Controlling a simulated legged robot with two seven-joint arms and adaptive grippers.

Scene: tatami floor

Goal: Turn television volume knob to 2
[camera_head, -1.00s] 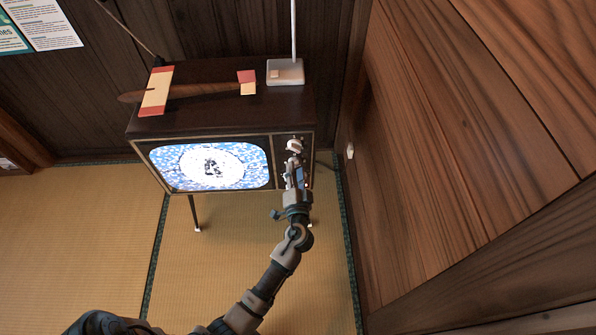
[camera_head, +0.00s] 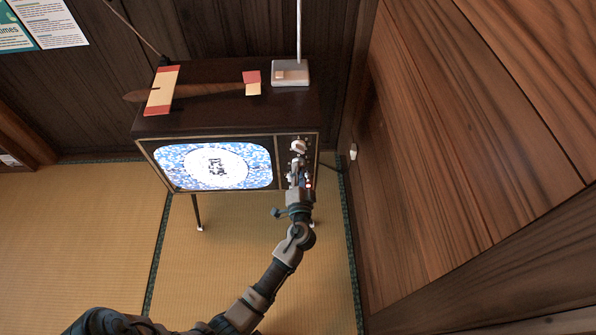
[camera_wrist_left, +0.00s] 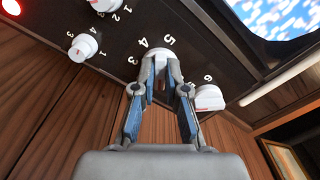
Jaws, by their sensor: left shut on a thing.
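The television (camera_head: 228,122) stands against the dark wall, its screen lit with blue-white noise. Its control panel runs down the right of the screen and carries several white knobs. My left gripper (camera_head: 298,174) is at the lower part of this panel and hides some of it. In the left wrist view my left gripper (camera_wrist_left: 161,60) is shut on a small white knob (camera_wrist_left: 160,58). The digits 3, 4 and 5 show around that knob. I cannot tell its exact setting or read which knob is the volume. My right gripper is not in view.
Other knobs (camera_wrist_left: 84,47) and (camera_wrist_left: 208,97) sit close to my fingers on the panel, with a red light (camera_wrist_left: 12,7). A wooden model plane (camera_head: 212,89) and an antenna base (camera_head: 290,72) rest on top. A wooden wall (camera_head: 450,150) stands close on the right.

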